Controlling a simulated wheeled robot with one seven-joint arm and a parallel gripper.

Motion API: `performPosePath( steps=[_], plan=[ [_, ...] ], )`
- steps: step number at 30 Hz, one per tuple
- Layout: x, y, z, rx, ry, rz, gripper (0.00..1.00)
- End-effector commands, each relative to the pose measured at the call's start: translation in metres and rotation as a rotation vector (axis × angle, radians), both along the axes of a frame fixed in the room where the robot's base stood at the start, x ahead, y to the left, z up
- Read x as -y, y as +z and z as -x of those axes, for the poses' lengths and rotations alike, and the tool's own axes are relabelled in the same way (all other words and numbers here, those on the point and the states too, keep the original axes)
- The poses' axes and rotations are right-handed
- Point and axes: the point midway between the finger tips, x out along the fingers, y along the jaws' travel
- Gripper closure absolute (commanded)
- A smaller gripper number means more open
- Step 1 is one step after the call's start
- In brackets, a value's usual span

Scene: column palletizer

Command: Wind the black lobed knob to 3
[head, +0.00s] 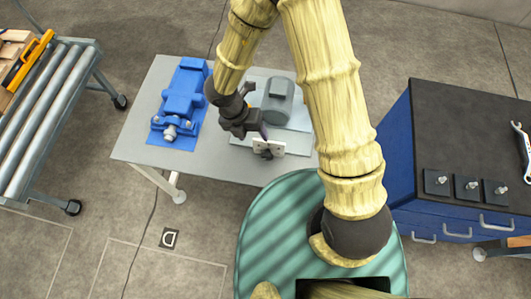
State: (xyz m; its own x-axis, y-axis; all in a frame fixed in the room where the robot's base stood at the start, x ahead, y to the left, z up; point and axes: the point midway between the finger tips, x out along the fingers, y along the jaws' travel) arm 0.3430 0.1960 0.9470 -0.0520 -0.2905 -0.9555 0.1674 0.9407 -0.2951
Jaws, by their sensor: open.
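A small dark knob-like part (266,154) shows at a pale plate (277,147) near the front edge of the grey table (140,135). It may be the black lobed knob, but its lobes and any numbers are too small to read. My gripper (262,131) is open, just behind and above this plate, with its dark fingers close to it. Whether the fingers touch the knob cannot be told. My wrist and fingers cover part of the area.
A blue machine (183,95) and a grey motor (277,100) stand on the table. A roller conveyor (50,90) is at the left. A blue cabinet (400,150) at the right carries several small black-plated fittings (467,187) and a wrench (524,150). Floor is clear at front left.

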Motion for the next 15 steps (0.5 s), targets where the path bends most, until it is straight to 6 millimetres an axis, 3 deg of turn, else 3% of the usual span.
performPosePath(
  steps=[15],
  plan=[
    [0.027,-0.090,0.006,-0.003,0.002,0.002,0.41]
  ],
)
